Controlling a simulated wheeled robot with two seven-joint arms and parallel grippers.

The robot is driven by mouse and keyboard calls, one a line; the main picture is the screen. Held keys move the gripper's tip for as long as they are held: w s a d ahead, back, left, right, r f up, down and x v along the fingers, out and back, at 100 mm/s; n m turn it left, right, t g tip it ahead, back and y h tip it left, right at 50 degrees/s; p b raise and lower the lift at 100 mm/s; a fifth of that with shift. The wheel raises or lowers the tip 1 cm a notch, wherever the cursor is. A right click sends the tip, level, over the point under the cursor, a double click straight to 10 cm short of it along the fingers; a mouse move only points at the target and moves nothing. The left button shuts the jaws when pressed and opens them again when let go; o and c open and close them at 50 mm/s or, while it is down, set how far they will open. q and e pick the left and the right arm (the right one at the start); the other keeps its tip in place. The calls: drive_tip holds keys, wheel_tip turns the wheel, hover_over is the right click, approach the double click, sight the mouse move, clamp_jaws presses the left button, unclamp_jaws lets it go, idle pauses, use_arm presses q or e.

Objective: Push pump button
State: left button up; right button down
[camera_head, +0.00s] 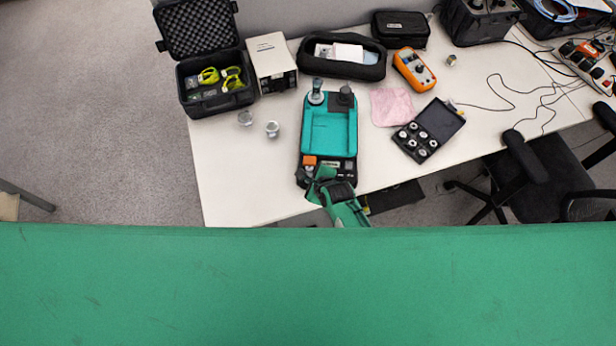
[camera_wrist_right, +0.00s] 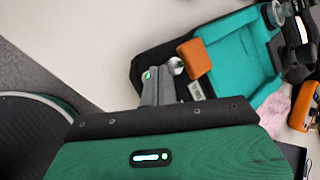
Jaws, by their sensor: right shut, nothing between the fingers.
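The pump is a teal and black case (camera_head: 329,130) on the white table, with an orange block (camera_head: 309,160) and a small panel at its near end. In the right wrist view the orange block (camera_wrist_right: 194,58) stands beside a round silver knob (camera_wrist_right: 175,66). My right gripper (camera_head: 318,182) is at the near left corner of the case. In the wrist view its grey fingers (camera_wrist_right: 157,82) are shut and empty, with their tips close to the knob; I cannot tell whether they touch it. My left gripper is not in view.
An open box of weights (camera_head: 428,131) and a pink cloth (camera_head: 392,106) lie right of the pump. Two small metal cylinders (camera_head: 272,129) stand to its left. A black tray (camera_head: 342,58) and an orange meter (camera_head: 414,69) are behind. The table's front left is clear.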

wheel_tip(320, 180, up, 2)
drive_tip(key=shift+r+p, duration=0.15)
drive_tip(key=shift+p, duration=1.05)
wheel_tip(320, 180, up, 2)
drive_tip(key=shift+r+p, duration=0.1)
drive_tip(key=shift+p, duration=0.25)
drive_tip(key=shift+r, duration=0.7)
drive_tip(key=shift+d, duration=0.1)
